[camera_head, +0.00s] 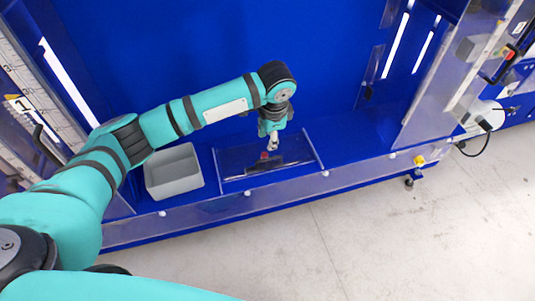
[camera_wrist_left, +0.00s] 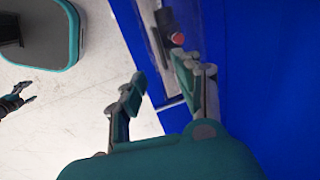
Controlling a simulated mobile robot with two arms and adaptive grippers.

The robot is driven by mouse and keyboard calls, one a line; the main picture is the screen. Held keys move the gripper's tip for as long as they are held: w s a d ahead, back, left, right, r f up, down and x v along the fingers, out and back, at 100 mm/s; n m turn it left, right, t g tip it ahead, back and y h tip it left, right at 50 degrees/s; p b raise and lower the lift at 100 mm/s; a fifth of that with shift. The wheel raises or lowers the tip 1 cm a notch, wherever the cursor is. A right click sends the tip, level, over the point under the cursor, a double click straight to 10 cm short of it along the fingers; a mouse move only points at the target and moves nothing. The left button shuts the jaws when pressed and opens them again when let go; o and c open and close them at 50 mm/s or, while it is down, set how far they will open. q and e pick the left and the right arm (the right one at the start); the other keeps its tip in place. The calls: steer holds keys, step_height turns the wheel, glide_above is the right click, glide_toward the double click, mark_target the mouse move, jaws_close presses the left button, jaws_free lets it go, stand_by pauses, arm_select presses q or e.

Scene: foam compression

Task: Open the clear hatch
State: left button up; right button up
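The clear hatch (camera_head: 238,161) is a see-through panel set low at the front of the blue machine, with a red knob (camera_head: 264,155) and a dark part behind or on it. My left gripper (camera_head: 271,146) hangs over the hatch's back edge, just above the knob. In the left wrist view the fingers of the left gripper (camera_wrist_left: 158,72) are apart with nothing between them, and the red knob (camera_wrist_left: 177,38) lies just beyond the right finger. I cannot tell whether that finger touches the hatch. My right gripper (camera_wrist_left: 24,95) shows small at the left edge, fingers apart.
A grey open bin (camera_head: 174,180) stands left of the hatch on the blue ledge (camera_head: 345,146). Clear side panels (camera_head: 432,75) with handles flank the machine. The pale floor in front is clear.

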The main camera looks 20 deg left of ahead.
mark_target(267, 159)
arm_select(q)
steer(key=f, duration=0.3)
steer(key=w+f, duration=0.1)
steer(key=f, duration=0.3)
steer(key=w+a+f+p, duration=0.1)
steer(key=f, duration=0.3)
steer(key=shift+a+f, duration=0.1)
steer(key=shift+c, duration=0.3)
jaws_close()
steer(key=shift+s, duration=0.1)
